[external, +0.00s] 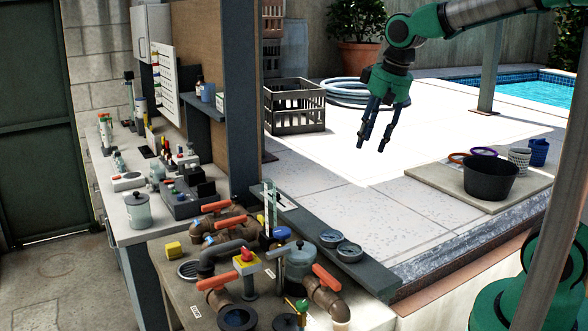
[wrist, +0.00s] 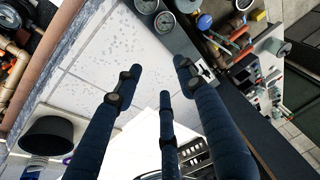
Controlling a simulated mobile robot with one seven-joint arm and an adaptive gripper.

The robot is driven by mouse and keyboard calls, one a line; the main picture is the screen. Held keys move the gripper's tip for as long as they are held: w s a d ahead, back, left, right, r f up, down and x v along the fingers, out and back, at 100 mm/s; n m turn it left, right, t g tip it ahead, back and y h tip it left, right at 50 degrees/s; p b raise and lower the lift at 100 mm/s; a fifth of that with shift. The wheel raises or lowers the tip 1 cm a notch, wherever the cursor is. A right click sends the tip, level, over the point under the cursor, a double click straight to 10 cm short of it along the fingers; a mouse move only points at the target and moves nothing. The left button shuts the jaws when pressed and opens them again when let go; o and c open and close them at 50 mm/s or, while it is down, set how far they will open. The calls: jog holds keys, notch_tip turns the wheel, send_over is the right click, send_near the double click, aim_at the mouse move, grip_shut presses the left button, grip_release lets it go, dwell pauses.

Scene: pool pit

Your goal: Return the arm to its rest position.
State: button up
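My gripper (external: 372,143) hangs from the green arm (external: 420,28) at the upper right of the external view, fingers pointing down. It is in the air, with the pale paved deck (external: 330,165) behind it. The dark blue fingers are spread apart with nothing between them, so it is open and empty. In the wrist view my gripper (wrist: 155,85) shows several blue fingers reaching up the picture, apart from each other, over the paving (wrist: 110,50). No object touches the fingers in either view.
A pipe bench (external: 165,275) with orange-handled valves and gauges (external: 349,251) stands at the front. A black bowl (external: 490,178) and cups stand on a board at the right. A grey crate (external: 294,107), a coiled hose (external: 350,92) and a post (external: 243,100) stand farther back.

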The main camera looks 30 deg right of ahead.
jog(key=s+d+f+t+b, duration=0.1)
jog(key=s+d+f+b, duration=0.1)
jog(key=s+d, duration=0.5)
jog(key=s+d+f+t+b, duration=0.1)
jog(key=s+d+f+b, duration=0.1)
jog(key=s+d, duration=0.4)
jog(key=s, duration=0.4)
jog(key=shift+s+d+t+h, duration=0.15)
jog(key=shift+d+t+h, duration=0.15)
jog(key=shift+d+h, duration=0.1)
jog(key=shift+c, duration=0.5)
dwell(1.0)
